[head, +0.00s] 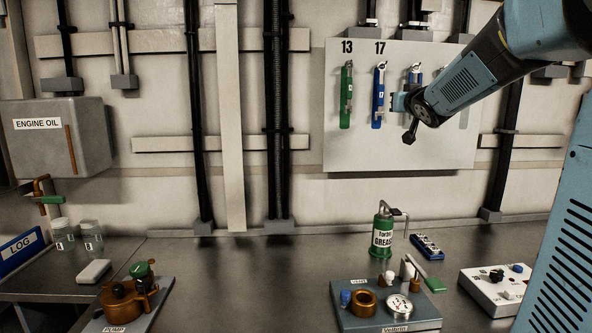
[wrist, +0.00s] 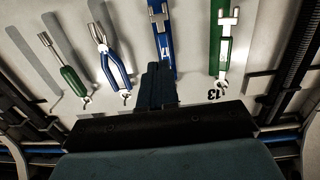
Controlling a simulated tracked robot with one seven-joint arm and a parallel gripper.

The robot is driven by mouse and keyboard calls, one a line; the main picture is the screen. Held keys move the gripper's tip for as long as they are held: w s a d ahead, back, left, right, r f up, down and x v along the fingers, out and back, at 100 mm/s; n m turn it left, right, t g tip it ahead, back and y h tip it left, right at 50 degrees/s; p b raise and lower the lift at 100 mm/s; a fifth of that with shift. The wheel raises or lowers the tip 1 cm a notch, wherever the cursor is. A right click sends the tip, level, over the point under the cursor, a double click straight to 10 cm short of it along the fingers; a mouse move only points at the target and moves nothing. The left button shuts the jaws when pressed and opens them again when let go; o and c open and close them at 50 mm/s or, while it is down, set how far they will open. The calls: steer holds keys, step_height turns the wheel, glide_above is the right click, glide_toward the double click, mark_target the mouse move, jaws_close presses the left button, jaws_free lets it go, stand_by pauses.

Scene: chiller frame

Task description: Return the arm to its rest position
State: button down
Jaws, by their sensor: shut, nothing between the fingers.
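My blue-grey arm reaches in from the upper right in the head view. My gripper (head: 409,136) is in front of the white tool board (head: 350,150), its dark fingers together and pointing down. In the wrist view the gripper (wrist: 157,85) shows as a dark closed shape before the board, overlapping the lower end of a blue tool. Nothing shows held in it. The green tool (head: 346,97) under "13" and the blue tool (head: 378,98) under "17" hang to its left. The arm hides part of the board's right side.
The wrist view also shows pliers (wrist: 110,55) and a green-handled tool (wrist: 68,72) on the board. Below, the bench holds a grease can (head: 382,238), a blue-grey valve plate (head: 365,322), a white box (head: 492,287) and an orange pump (head: 122,300). An engine oil tank (head: 60,150) hangs at left.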

steer(key=s+a+f+g, duration=0.3)
steer(key=s+f, duration=0.4)
steer(key=s, duration=0.5)
steer(key=s+a+f+g, duration=0.4)
steer(key=s+f, duration=0.4)
steer(key=s, duration=0.5)
steer(key=s+a+f+g, duration=0.4)
steer(key=s+f, duration=0.3)
steer(key=s, duration=0.5)
steer(key=shift+s+f+g+y, duration=0.15)
steer(key=shift+f+g+y, duration=0.2)
steer(key=shift+g, duration=0.15)
steer(key=shift+s, duration=0.15)
